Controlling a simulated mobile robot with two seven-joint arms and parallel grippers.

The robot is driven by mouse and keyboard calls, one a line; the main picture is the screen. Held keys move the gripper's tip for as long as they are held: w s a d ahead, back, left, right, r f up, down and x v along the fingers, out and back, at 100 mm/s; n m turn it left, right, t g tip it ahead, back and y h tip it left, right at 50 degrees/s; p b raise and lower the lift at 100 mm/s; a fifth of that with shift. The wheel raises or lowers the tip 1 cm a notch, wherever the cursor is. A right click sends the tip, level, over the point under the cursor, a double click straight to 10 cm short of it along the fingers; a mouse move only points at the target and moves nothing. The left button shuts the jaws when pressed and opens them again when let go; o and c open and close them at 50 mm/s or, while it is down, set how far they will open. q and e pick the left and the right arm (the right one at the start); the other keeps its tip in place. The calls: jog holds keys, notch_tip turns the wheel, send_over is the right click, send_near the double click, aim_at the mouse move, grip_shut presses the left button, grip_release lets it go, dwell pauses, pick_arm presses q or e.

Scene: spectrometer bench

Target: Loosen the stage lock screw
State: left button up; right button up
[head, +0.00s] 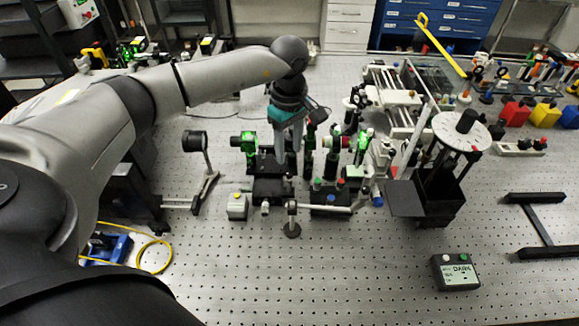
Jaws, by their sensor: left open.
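My left arm comes in from the left and bends down at the centre. Its left gripper (286,155) points straight down over a black stage (272,188) on the perforated bench. The gripper is open, its fingers close above or beside the stage; contact cannot be told. Near it stand green-lit optic mounts (249,142). A small pale knob (265,208) sits at the stage's front. Next to it is a black block (329,200) with small coloured knobs on top. I cannot tell which part is the stage lock screw. My right gripper is not in view.
A black open box (440,190) and a round white perforated plate (461,132) stand right. A "DARK" control box (455,272) lies front right. The front bench is mostly clear.

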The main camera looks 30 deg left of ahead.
aim_at(289, 173)
pick_arm(q)
notch_tip(289, 173, down, 8)
jog(key=shift+r, duration=0.2)
jog(key=shift+c, duration=0.4)
grip_shut()
